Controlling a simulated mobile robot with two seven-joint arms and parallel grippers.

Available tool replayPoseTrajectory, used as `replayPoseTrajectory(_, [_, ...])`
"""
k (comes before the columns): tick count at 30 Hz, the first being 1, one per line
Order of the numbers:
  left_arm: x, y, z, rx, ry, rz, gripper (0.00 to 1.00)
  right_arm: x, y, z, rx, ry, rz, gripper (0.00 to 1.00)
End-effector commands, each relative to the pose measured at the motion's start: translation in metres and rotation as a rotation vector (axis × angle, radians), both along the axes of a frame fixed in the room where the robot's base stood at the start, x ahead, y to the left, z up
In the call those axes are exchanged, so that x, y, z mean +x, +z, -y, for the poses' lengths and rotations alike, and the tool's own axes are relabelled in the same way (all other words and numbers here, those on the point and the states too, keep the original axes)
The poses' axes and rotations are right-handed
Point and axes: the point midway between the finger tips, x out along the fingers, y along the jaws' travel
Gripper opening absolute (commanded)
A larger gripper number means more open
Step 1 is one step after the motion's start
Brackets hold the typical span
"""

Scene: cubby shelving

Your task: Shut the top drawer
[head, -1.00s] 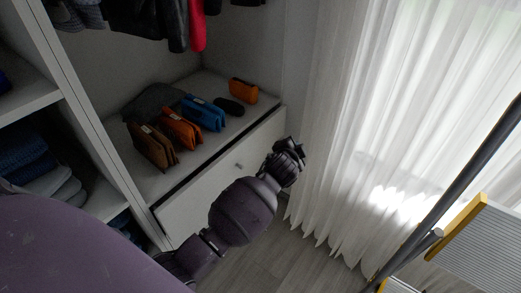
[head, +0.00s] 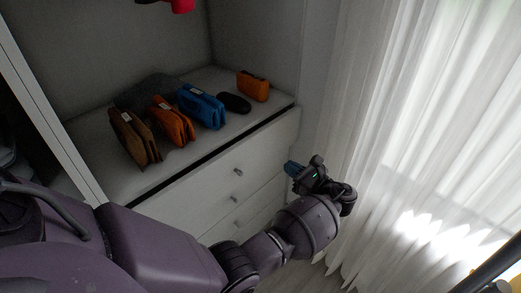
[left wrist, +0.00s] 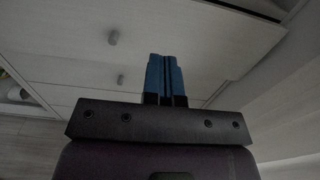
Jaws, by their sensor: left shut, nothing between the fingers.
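The top drawer (head: 265,150) is the uppermost white front under the shelf with the bags, with a small round knob (head: 238,171). A dark gap runs along its top edge, so it looks slightly pulled out. My left gripper (head: 291,168) has its blue fingertips together, empty, in front of the drawer unit's right end. No contact with the drawer shows. In the left wrist view the shut fingers (left wrist: 165,72) point at white drawer fronts, with a knob (left wrist: 113,37) to their upper left. My right gripper is not in view.
Lower drawers (head: 255,205) sit below. Brown, orange and blue bags (head: 203,106) and a dark pouch (head: 234,102) stand on the shelf above. A white curtain (head: 400,130) hangs close on the right. Open floor lies between drawers and curtain.

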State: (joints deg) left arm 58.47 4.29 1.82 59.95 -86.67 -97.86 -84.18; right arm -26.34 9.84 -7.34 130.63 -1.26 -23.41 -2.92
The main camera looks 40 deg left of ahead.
Motion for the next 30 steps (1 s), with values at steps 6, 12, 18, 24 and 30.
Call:
replayPoseTrajectory(6, [-0.001, -0.001, -0.015, 0.012, 0.013, -0.019, 0.0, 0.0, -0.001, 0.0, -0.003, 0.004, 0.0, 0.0])
replayPoseTrajectory(12, [0.001, -0.003, -0.048, 0.013, 0.013, -0.021, 0.0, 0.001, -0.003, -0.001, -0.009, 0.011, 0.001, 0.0])
replayPoseTrajectory(18, [0.003, -0.004, -0.082, 0.012, 0.011, -0.022, 0.0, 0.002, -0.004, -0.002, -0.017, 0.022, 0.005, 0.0])
replayPoseTrajectory(24, [0.006, -0.005, -0.114, 0.011, 0.011, -0.021, 0.0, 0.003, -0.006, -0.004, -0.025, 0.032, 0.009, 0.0])
replayPoseTrajectory(30, [0.008, -0.003, -0.134, 0.01, 0.01, -0.02, 0.0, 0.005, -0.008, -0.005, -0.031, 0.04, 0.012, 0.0])
